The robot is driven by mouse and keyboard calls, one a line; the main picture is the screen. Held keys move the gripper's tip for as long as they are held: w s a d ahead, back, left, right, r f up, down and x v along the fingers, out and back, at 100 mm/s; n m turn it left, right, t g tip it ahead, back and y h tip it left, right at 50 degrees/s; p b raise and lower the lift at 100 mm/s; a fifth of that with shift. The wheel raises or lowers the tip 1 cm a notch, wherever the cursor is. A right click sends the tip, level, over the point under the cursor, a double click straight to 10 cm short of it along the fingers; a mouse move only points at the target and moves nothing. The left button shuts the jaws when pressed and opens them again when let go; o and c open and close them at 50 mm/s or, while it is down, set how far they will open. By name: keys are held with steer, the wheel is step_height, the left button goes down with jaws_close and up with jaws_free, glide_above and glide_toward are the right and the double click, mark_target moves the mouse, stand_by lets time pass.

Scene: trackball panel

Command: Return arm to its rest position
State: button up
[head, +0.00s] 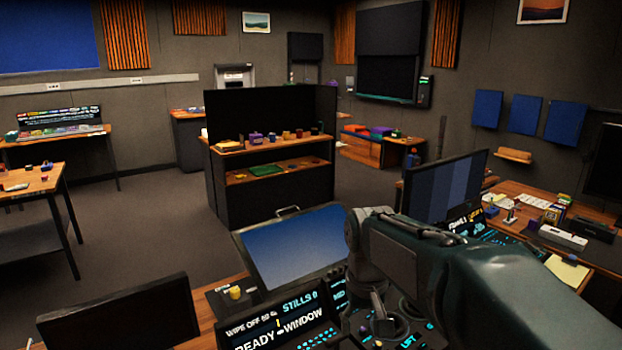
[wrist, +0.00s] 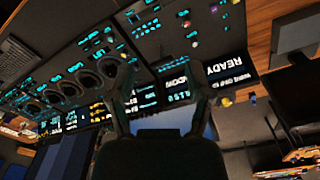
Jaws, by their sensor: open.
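My arm (head: 500,270) reaches in from the lower right of the head view. My gripper (head: 380,318) hangs down at its end over the dark control panel (head: 222,302). In the wrist view, my gripper (wrist: 160,82) shows two dark fingers spread apart with nothing held between them. Lit cyan markings, several round dials (wrist: 72,86) and small coloured knobs cover the panel below. A lit display (head: 280,332) reads "READY" and "WINDOW". The trackball cannot be told apart with certainty. The arm hides part of the panel.
A tilted blue screen (head: 295,247) stands just left of my wrist. A striped monitor (head: 447,187) stands behind the arm, and a dark monitor (head: 118,315) is at the lower left. A black shelf unit (head: 222,185) stands farther back. Open floor (head: 140,222) lies at left.

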steer(key=s+d+m+t, duration=0.1)
steer(key=s+d+t, duration=0.1)
steer(key=s, duration=0.7)
steer(key=s+d+m+t, duration=0.1)
steer(key=s+d+t, duration=0.2)
steer(key=s, duration=0.6)
steer(key=shift+s+d+r, duration=0.3)
steer(key=shift+d, duration=0.4)
